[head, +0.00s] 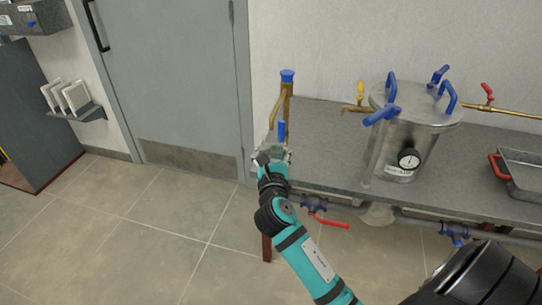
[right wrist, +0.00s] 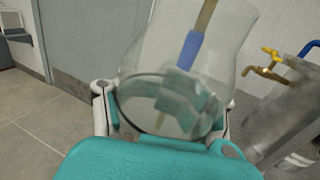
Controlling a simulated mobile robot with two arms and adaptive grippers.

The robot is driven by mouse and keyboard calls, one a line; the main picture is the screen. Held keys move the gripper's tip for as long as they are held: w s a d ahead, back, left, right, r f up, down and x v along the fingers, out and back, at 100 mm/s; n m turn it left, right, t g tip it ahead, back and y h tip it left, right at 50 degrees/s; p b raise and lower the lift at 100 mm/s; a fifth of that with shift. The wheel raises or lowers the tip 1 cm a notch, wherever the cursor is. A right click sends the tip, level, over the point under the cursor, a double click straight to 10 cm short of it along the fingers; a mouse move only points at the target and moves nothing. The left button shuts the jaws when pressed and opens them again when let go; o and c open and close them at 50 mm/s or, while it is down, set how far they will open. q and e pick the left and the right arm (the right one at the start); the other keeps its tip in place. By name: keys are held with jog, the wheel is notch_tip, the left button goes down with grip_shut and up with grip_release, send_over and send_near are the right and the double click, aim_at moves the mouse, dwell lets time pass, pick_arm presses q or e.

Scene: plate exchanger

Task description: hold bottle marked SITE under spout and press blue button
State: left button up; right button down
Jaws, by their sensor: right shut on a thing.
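My right gripper (right wrist: 165,115) is shut around a clear, see-through bottle (right wrist: 150,55) that fills the middle of the right wrist view. No marking on the bottle is readable. In the head view my right gripper (head: 272,157) is at the bench's left front end, by a brass pipe (head: 287,105) with a blue button-like cap (head: 288,76) on top. A blue piece (head: 281,131) stands just above the gripper. The right wrist view shows a blue sleeve (right wrist: 191,48) on a brass rod through the bottle; whether it is inside or behind is unclear. My left gripper is not in view.
A steel pressure vessel (head: 408,130) with blue clamps and a gauge stands right of the gripper on the grey bench (head: 340,170). A yellow-handled tap (head: 360,92) sticks out between them. A metal tray (head: 525,175) lies far right. The floor left of the bench is clear.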

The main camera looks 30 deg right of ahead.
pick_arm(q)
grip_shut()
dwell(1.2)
